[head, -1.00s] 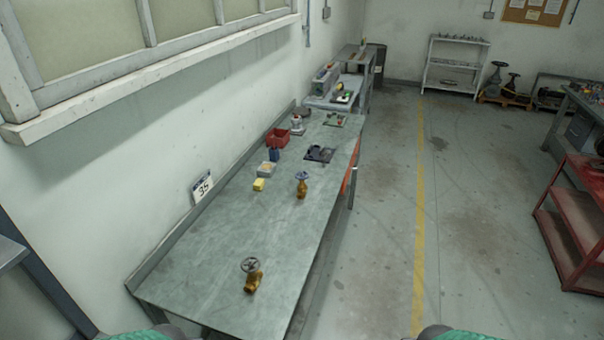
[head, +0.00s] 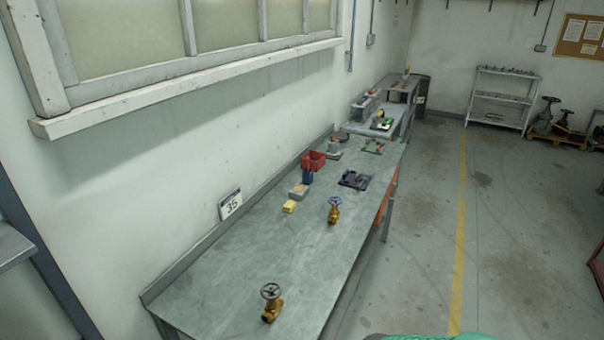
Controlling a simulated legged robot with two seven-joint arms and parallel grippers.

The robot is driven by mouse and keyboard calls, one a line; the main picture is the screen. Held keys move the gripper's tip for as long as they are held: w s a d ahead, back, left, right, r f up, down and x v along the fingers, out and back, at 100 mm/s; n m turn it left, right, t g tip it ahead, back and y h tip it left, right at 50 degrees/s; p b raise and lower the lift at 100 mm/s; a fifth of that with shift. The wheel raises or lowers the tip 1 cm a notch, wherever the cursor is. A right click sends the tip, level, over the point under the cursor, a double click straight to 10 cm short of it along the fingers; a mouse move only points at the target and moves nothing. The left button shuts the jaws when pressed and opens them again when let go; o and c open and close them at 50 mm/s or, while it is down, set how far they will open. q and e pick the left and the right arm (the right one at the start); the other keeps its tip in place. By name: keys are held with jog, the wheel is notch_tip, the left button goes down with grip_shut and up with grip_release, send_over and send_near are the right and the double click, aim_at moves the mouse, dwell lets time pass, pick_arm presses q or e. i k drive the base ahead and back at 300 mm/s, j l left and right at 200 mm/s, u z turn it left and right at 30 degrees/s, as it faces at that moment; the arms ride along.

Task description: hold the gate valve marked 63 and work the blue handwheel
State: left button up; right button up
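Two brass gate valves stand on the long grey workbench (head: 235,275). The farther valve (head: 333,215) carries a blue handwheel (head: 335,201) and stands near the middle of the bench, toward its right edge. The nearer valve (head: 270,311) has a dark grey handwheel (head: 271,291) and stands near the front end. I can read no number 63 on either valve. A sign on the wall side of the bench (head: 231,205) reads 35. Neither of my grippers shows; only a green part of my body is at the bottom edge.
Open floor (head: 425,260) with a yellow line lies to the right.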

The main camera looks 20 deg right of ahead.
aim_at(335, 202)
jog(key=i+l+u, duration=0.3)
jog(key=l, duration=0.3)
jog(key=l+u, duration=0.3)
jog(key=l, duration=0.35)
jog(key=i+l+u, duration=0.1)
jog(key=l+u, duration=0.2)
jog(key=l, duration=0.35)
jog(key=i+l, duration=0.1)
jog(key=l, duration=0.4)
jog(key=i+l, duration=0.15)
jog(key=l, duration=0.35)
jog(key=i+l, duration=0.1)
jog(key=l, duration=0.4)
jog(key=i+l, duration=0.15)
jog(key=l, duration=0.35)
jog(key=i+l, duration=0.1)
jog(key=l, duration=0.4)
jog(key=u, duration=0.05)
